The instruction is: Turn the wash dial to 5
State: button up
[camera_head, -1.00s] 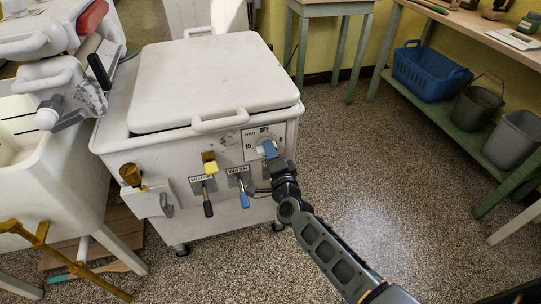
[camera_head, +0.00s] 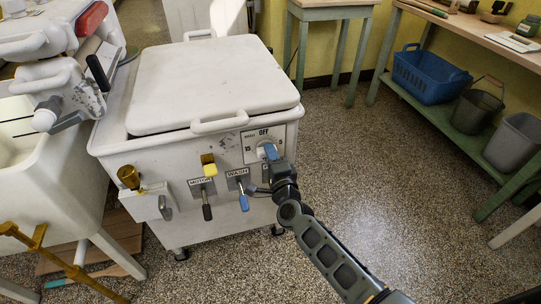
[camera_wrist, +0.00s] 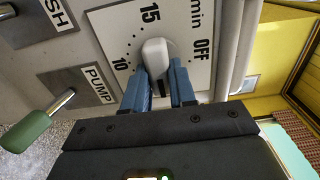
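The wash dial is a pale knob (camera_wrist: 157,56) on a white plate (camera_wrist: 118,28) marked OFF, min, 15 and 10 in the wrist view. In the head view the plate (camera_head: 250,135) sits on the washer's front at the right, with OFF at the top, 15 at left and 5 at right. My gripper (camera_wrist: 161,72) has blue fingertips on both sides of the knob, closed up against it; it also shows in the head view (camera_head: 270,152). The 5 is hidden in the wrist view. I cannot tell which number the knob points to.
Below the plate are the green-handled PUMP lever (camera_wrist: 32,129), the blue WASH lever (camera_head: 243,200) and the black MOTOR lever (camera_head: 206,210). A workbench (camera_head: 480,36) stands at right. The floor between is clear.

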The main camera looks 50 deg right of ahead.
jog(key=o, duration=0.4)
jog(key=shift+d, duration=0.15)
jog(key=shift+v, duration=3.85)
jog(key=s+a+r+n+t+y+p, duration=0.1)
jog(key=s+a+r+n+y, duration=0.2)
jog(key=s+a+n, duration=0.45)
jog(key=s+a+r+n+y+p, duration=0.1)
jog(key=s+a+r+n+y, duration=0.3)
jog(key=s, duration=0.6)
jog(key=s+a+r+n+y, duration=0.1)
jog(key=s+a+r+n, duration=0.1)
jog(key=s+r+n, duration=0.2)
jog(key=s+a+r+n+y, duration=0.1)
jog(key=s+a+r+n, duration=0.2)
jog(key=s+r+n, duration=0.1)
jog(key=s+a+r+n+g+y+p, duration=0.1)
jog(key=s+a+r+n, duration=0.1)
jog(key=s+r+n, duration=0.2)
jog(key=shift+s+a+r+n, duration=0.25)
jog(key=shift+s+a+n, duration=0.1)
jog(key=shift+n, duration=0.3)
